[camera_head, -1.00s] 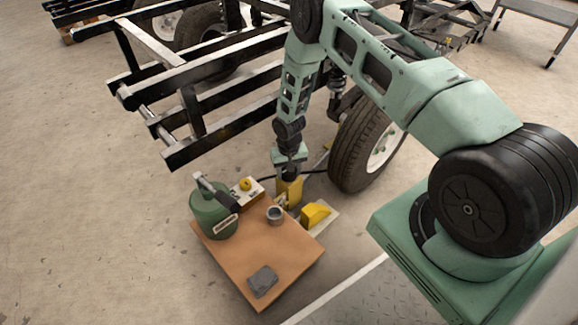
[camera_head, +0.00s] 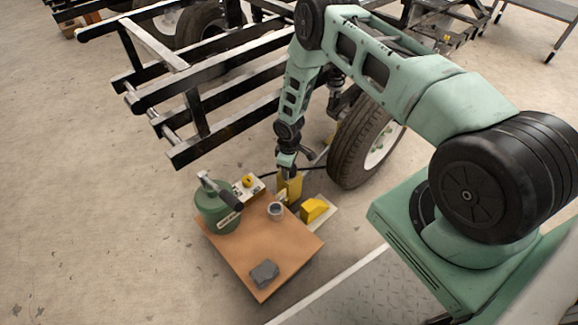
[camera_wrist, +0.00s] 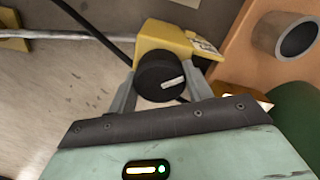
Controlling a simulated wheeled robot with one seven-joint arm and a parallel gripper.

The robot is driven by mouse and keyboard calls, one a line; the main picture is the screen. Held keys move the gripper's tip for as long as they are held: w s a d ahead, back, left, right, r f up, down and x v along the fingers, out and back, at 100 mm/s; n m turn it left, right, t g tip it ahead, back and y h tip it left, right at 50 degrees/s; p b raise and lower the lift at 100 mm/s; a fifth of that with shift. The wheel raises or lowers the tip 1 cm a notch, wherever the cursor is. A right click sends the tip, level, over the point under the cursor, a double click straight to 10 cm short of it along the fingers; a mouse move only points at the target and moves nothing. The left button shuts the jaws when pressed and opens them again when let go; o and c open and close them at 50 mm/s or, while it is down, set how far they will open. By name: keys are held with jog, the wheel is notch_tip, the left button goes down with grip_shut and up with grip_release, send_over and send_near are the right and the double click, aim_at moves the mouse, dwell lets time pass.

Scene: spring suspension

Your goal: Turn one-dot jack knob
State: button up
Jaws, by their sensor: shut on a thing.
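In the wrist view, a round black knob (camera_wrist: 158,77) with a white pointer mark sits on a yellow jack housing (camera_wrist: 165,40). My gripper (camera_wrist: 163,84) has its two grey fingers on either side of the knob and is shut on it. A label shows on the housing, too blurred to read, and I cannot make out any dot. In the head view, my gripper (camera_head: 287,174) reaches down to the yellow jack (camera_head: 291,190) beside the tyre. The knob is hidden there.
A brown board (camera_head: 270,243) carries a green canister (camera_head: 213,205), a grey cup (camera_head: 276,211) and a dark grey block (camera_head: 264,273). A pale box with a yellow button (camera_head: 248,181) stands at its back edge. A yellow wedge (camera_head: 314,208), the tyre (camera_head: 362,145) and black frame rails (camera_head: 225,135) are close by.

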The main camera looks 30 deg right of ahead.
jog(key=n, duration=0.5)
jog(key=shift+n+p, duration=0.3)
jog(key=shift+p, duration=0.1)
jog(key=shift+n, duration=2.2)
jog(key=o, duration=1)
notch_tip(320, 180, up, 17)
jog(key=p, duration=0.6)
jog(key=shift+s+r, duration=0.1)
jog(key=shift+r, duration=0.1)
